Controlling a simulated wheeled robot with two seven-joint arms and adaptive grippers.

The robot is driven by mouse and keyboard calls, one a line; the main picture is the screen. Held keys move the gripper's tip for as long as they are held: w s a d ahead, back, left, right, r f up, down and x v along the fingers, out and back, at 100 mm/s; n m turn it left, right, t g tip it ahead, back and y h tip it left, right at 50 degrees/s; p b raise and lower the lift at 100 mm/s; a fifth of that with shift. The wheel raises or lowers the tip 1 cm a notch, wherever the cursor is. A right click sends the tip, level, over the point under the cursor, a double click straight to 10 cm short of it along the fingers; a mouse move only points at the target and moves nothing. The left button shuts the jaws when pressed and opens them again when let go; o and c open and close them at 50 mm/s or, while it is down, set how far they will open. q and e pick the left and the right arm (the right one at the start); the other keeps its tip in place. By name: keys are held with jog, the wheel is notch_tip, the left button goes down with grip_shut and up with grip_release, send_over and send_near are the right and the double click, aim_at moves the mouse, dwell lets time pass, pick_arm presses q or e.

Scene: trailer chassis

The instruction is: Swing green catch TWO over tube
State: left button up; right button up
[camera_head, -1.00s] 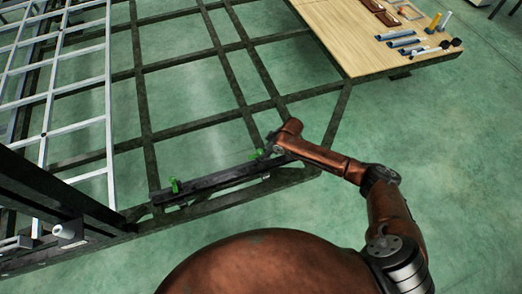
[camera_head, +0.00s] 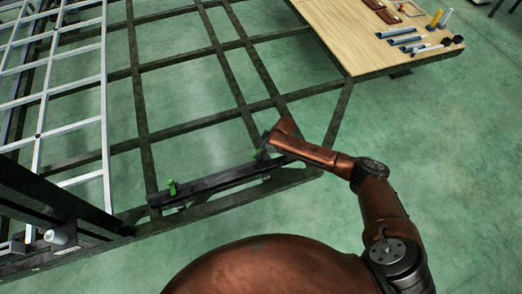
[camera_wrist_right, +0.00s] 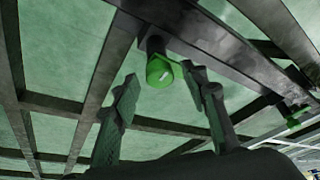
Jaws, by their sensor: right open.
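A dark tube (camera_head: 215,186) lies along the near edge of the chassis frame. One green catch (camera_head: 171,187) stands at its left end. My right gripper (camera_head: 266,150) is at the tube's right end and mostly hides the green catch there. In the right wrist view this green catch (camera_wrist_right: 160,71) shows as a rounded green end between the two fingers of my open right gripper (camera_wrist_right: 160,80). I cannot tell whether either finger touches it. The other green catch (camera_wrist_right: 295,122) is farther off at the right. No number shows on either catch. My left gripper is out of view.
Dark chassis beams (camera_head: 180,130) form an open grid over the green floor. A pale ladder-like rack (camera_head: 106,110) stands at the left. A wooden board (camera_head: 350,40) with blue tubes and small parts is at the upper right. The floor at the right is clear.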

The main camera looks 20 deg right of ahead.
jog(key=shift+c, duration=0.7)
grip_shut()
